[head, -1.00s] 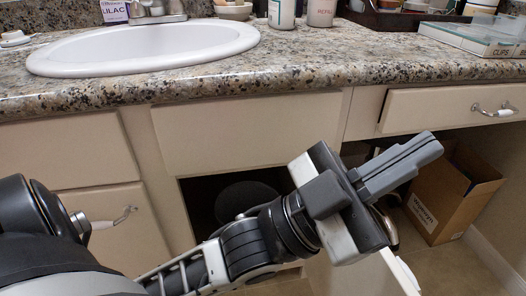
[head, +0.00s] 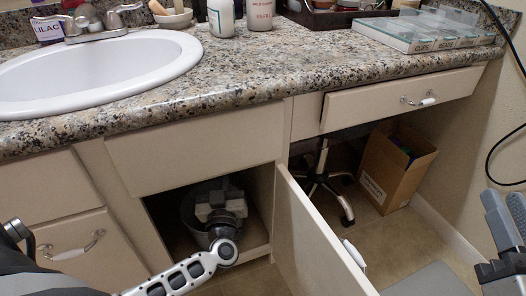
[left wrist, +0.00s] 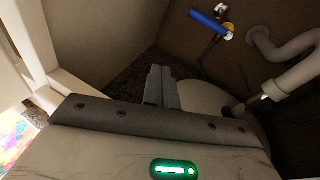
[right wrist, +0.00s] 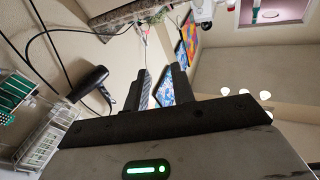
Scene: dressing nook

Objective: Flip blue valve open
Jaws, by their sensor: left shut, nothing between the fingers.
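The blue valve handle (left wrist: 208,22) shows at the top of the left wrist view, on a brass-coloured fitting (left wrist: 228,30) against the dark cabinet wall. It is hidden in the head view. My left gripper (left wrist: 161,72) is shut and empty, its fingers pointing into the cabinet, apart from the valve and below-left of it in that picture. In the head view my left arm reaches into the cabinet under the sink; its fingertips are hidden. My right gripper (head: 505,208) is at the right edge of the head view, open and empty, well away from the cabinet.
The open cabinet door (head: 312,245) stands right of my left arm. A pale pipe (left wrist: 292,72) and a pale round object (left wrist: 205,98) are inside the cabinet. The counter (head: 250,75) with the sink (head: 95,72) overhangs above. A cardboard box (head: 395,170) stands right.

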